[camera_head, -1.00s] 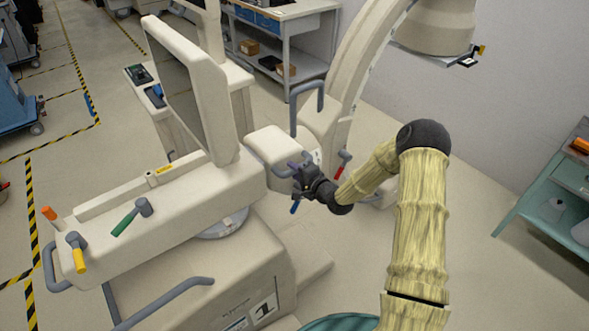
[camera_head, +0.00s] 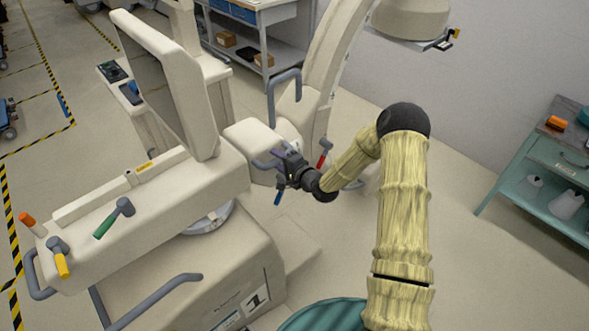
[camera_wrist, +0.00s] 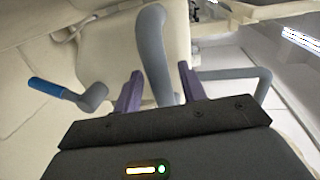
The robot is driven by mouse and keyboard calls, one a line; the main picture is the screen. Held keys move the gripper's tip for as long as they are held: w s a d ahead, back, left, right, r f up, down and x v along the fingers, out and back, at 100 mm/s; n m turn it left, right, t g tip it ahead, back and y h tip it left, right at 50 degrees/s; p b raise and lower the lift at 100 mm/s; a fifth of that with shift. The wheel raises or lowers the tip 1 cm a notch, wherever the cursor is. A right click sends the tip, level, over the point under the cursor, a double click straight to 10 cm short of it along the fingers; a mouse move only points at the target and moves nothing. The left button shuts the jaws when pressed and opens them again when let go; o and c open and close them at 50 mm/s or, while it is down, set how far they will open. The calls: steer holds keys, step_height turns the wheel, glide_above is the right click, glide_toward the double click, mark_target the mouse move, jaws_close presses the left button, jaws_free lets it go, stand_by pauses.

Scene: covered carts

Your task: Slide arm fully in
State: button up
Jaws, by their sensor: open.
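The cream C-arm machine stands at centre left. Its sliding arm (camera_head: 250,138) sticks out of the long cream body (camera_head: 150,215) and joins the tall curved C (camera_head: 325,75). My gripper (camera_head: 275,162) is at the joint end of the sliding arm, beside a grey handle. In the wrist view my gripper (camera_wrist: 160,90) has its two purple fingers apart, with a grey bar handle (camera_wrist: 153,45) between them. I cannot tell whether a finger touches the bar. The blue-tipped lever (camera_wrist: 55,90) is to the left of the fingers.
A red-tipped lever (camera_head: 322,158) is close to my wrist. A tall grey handle (camera_head: 271,100) rises above the gripper. A monitor (camera_head: 165,85) stands on the body. Orange, yellow and green levers are at its near end. A teal cart (camera_head: 530,175) is at right; floor between is clear.

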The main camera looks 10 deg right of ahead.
steer(key=b+v, duration=0.4)
steer(key=v, duration=1.3)
steer(key=shift+s, duration=0.15)
stand_by(0.3)
stand_by(0.8)
steer(key=s+r+n+g+h, duration=0.3)
steer(key=s+n+g+h, duration=0.1)
steer(key=s, duration=0.5)
steer(key=s+r+n+g+h, duration=0.3)
steer(key=s+n+g, duration=0.3)
steer(key=s, duration=0.3)
steer(key=shift+r+n+h, duration=0.15)
steer(key=shift+n+h, duration=0.45)
steer(key=shift+h, duration=0.3)
steer(key=shift+s, duration=0.1)
steer(key=shift+c, duration=0.5)
